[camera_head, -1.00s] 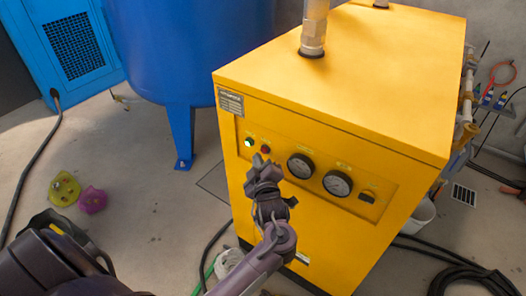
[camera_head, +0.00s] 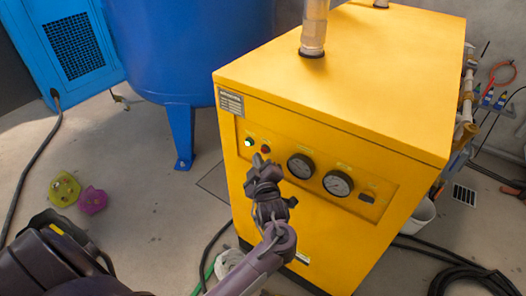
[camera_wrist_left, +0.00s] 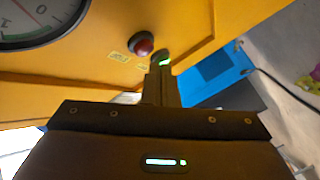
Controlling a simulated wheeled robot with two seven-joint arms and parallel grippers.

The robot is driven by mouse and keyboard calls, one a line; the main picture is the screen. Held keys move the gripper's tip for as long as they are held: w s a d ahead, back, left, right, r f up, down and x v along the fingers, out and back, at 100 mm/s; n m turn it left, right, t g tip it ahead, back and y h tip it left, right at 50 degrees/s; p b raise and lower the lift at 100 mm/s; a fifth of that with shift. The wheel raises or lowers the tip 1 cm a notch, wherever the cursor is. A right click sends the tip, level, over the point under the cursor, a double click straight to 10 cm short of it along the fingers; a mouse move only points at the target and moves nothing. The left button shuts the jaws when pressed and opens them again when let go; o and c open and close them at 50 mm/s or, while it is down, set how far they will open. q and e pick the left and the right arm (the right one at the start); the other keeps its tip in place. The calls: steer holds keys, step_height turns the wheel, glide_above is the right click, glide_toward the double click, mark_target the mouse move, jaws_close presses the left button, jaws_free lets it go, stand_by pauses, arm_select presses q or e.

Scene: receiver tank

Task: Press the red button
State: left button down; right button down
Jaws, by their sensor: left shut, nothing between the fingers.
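The red button (camera_head: 265,149) sits on the front panel of the yellow machine (camera_head: 330,70), between a lit green button (camera_head: 249,142) and a round gauge (camera_head: 300,166). My left gripper (camera_head: 260,160) is shut and empty, its tip just below the red button in the head view. In the left wrist view the red button (camera_wrist_left: 142,45) shows uncovered, just left of the shut fingers (camera_wrist_left: 160,75). The green button (camera_wrist_left: 163,59) is partly hidden behind the fingertips. I cannot tell whether the fingertips touch the panel. My right gripper is not in view.
A second gauge (camera_head: 337,183) and a dark switch (camera_head: 367,197) are farther right on the panel. A blue tank (camera_head: 190,50) stands behind at left. Black hoses (camera_head: 470,280) lie on the floor at right. Yellow and pink items (camera_head: 92,200) lie at left.

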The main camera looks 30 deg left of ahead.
arm_select(q)
steer(key=shift+w, duration=0.15)
steer(key=shift+w, duration=0.3)
steer(key=shift+w+d+b, duration=0.1)
steer(key=shift+w+b, duration=0.3)
steer(key=shift+b, duration=0.1)
stand_by(0.6)
steer(key=shift+s, duration=0.1)
steer(key=shift+s+p, duration=0.5)
steer(key=shift+s, duration=0.25)
steer(key=shift+s, duration=0.1)
steer(key=s, duration=0.1)
steer(key=s+p, duration=0.1)
steer(key=s, duration=0.1)
steer(key=s+p, duration=0.1)
steer(key=shift+s+a, duration=0.3)
steer(key=shift+s, duration=0.1)
